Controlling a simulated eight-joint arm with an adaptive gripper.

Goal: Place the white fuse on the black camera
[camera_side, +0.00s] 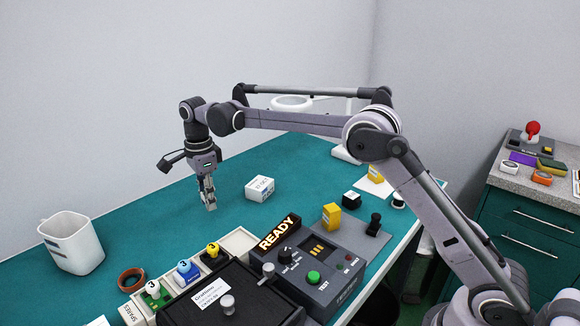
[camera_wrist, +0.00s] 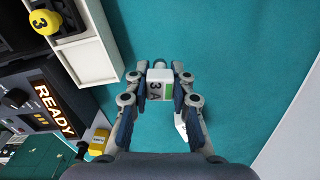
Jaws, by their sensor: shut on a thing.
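My gripper (camera_side: 210,202) points down above the teal bench at the middle left in the side view. In the wrist view my gripper (camera_wrist: 160,76) is shut on the white fuse (camera_wrist: 160,88), a small white block marked "3A" with a green patch. In the side view the fuse is hardly visible between the fingertips. A black upright thing (camera_side: 375,223) stands on a grey plate at the right of the bench, and a small black box (camera_side: 351,199) lies behind it. I cannot tell which is the black camera. My gripper is well left of both.
A white labelled box (camera_side: 260,188) lies right of my gripper. The console (camera_side: 318,280) with a lit READY sign, a yellow block (camera_side: 331,215) and a spares tray (camera_side: 238,243) fill the front. A white mug (camera_side: 72,242) stands left. Bare teal bench (camera_side: 160,215) surrounds my gripper.

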